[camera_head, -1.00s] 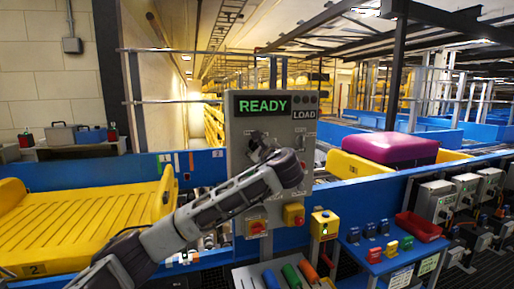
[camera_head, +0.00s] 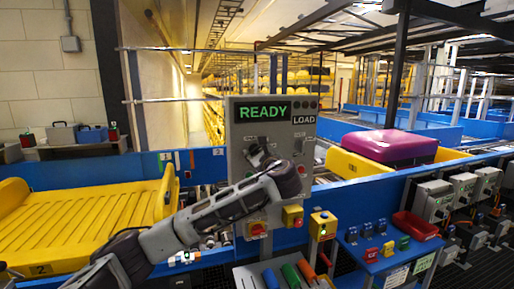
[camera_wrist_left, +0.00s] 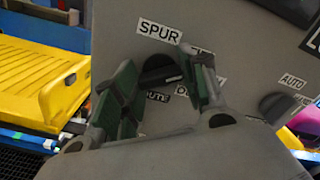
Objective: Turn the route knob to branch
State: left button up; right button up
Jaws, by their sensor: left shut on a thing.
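The grey control panel (camera_head: 244,138) stands in the middle of the head view, with a green READY display (camera_head: 263,111) and a LOAD label. My left gripper (camera_head: 262,155) is at the panel's face and partly hides the knob there. In the left wrist view, the black route knob (camera_wrist_left: 160,76) sits between the two green-padded fingers of my left gripper (camera_wrist_left: 164,70), which is shut on it. A SPUR label (camera_wrist_left: 159,31) is above the knob. A partly covered label ending in UTE is below it, and other labels are hidden by a finger. My right gripper is out of view.
A second black knob (camera_wrist_left: 278,107) sits by an AUTO label. Below the panel are a red switch (camera_head: 257,229) and a yellow button box (camera_head: 323,226). A yellow tray (camera_head: 85,228) lies left; a purple case (camera_head: 392,147) is on the conveyor at right.

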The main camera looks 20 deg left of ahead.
pick_arm(q)
jog(key=shift+m+p, duration=0.4)
jog(key=shift+p, duration=0.2)
jog(key=shift+m+p, duration=1)
jog(key=shift+p, duration=0.55)
jog(key=shift+m+p, duration=0.6)
jog(key=shift+p, duration=0.2)
jog(key=shift+f+m+p, duration=0.1)
jog(key=shift+m+p, duration=0.3)
jog(key=shift+p, duration=0.15)
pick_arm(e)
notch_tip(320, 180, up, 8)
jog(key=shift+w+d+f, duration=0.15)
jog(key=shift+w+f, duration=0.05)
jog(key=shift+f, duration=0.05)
pick_arm(q)
jog(key=shift+f, duration=0.1)
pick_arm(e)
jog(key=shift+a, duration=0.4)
pick_arm(q)
jog(key=o, duration=1)
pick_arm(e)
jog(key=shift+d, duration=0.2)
